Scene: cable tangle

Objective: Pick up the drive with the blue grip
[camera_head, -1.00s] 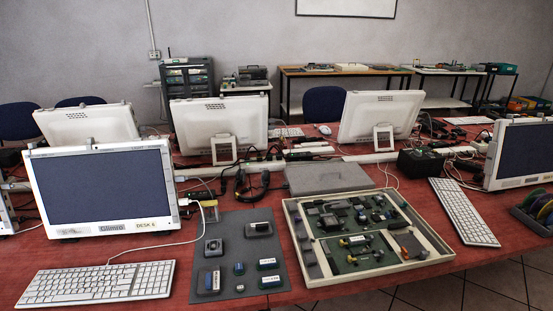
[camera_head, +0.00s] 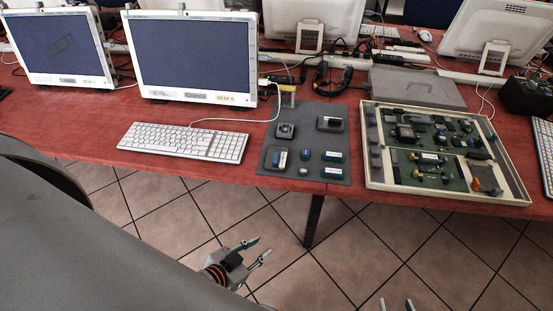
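Several small devices lie on a dark grey mat (camera_head: 310,113) at the table's front edge. Two white-labelled blocks (camera_head: 333,156) lie further right. I cannot tell for sure which is the drive with the blue grip. My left gripper (camera_head: 262,247) is open and empty, below and in front of the table edge. Only the two separated fingertips of my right gripper (camera_head: 395,304) show at the bottom edge.
A white keyboard (camera_head: 185,142) lies left of the mat under a monitor (camera_head: 195,55). A cream tray (camera_head: 366,150) of circuit parts stands right of the mat, before a grey closed case (camera_head: 415,88). A table leg (camera_head: 313,222) stands near my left gripper.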

